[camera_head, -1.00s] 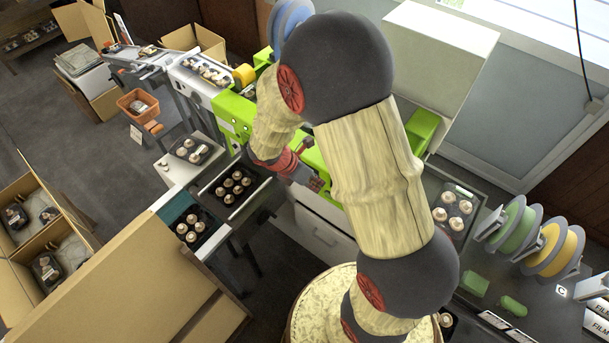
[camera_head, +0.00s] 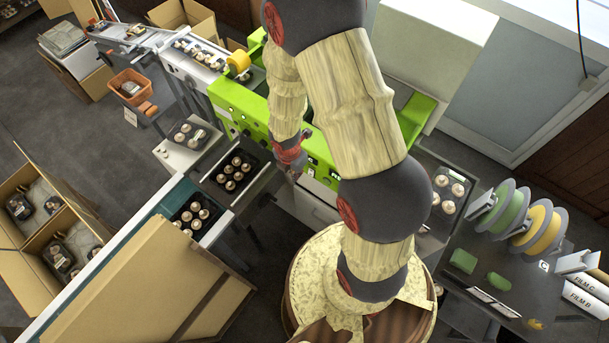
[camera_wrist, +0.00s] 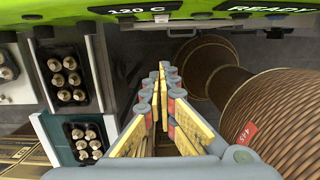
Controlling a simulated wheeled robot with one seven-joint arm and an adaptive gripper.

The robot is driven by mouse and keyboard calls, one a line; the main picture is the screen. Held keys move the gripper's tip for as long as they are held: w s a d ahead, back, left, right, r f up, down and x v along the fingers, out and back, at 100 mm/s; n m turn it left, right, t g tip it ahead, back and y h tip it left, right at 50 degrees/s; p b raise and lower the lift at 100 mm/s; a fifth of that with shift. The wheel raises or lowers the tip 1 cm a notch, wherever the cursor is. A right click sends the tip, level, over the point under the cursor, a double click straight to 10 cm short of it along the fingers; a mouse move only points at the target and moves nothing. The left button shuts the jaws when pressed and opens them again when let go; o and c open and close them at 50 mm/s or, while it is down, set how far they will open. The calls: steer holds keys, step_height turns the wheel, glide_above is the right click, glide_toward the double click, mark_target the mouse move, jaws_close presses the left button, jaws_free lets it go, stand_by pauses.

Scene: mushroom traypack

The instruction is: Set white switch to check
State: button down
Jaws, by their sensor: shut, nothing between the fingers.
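The green machine (camera_head: 238,103) stands behind my gripper. Its front panel (camera_wrist: 215,18) crosses the top of the wrist view, with displays reading "120 C" (camera_wrist: 136,10) and "READY" (camera_wrist: 257,9). A small white piece (camera_wrist: 161,18) sits between the displays and may be the white switch; its setting and any "check" mark cannot be made out. My gripper (camera_wrist: 165,72) is shut and empty, its fingertips short of the panel in the wrist view. In the head view my gripper (camera_head: 295,170) is in front of the machine's lower front, partly hidden by my arm.
Left of my gripper, a black tray of mushrooms (camera_wrist: 83,96) sits on the machine's infeed, with another tray (camera_wrist: 70,130) nearer on a teal surface. Film rolls (camera_head: 540,225) stand on the right-hand table.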

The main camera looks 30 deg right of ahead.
mark_target(311, 172)
steer(key=w+d+f+b, duration=0.1)
steer(key=d+f+b, duration=0.2)
steer(key=f, duration=0.7)
steer(key=shift+w+d+f, duration=0.15)
steer(key=shift+w+d, duration=0.15)
steer(key=shift+d, duration=0.6)
steer(key=shift+b, duration=0.35)
steer(key=b, duration=0.4)
steer(key=shift+w+d+f+h, duration=0.1)
steer(key=shift+d+f+h, duration=0.1)
steer(key=shift+f+h, duration=0.15)
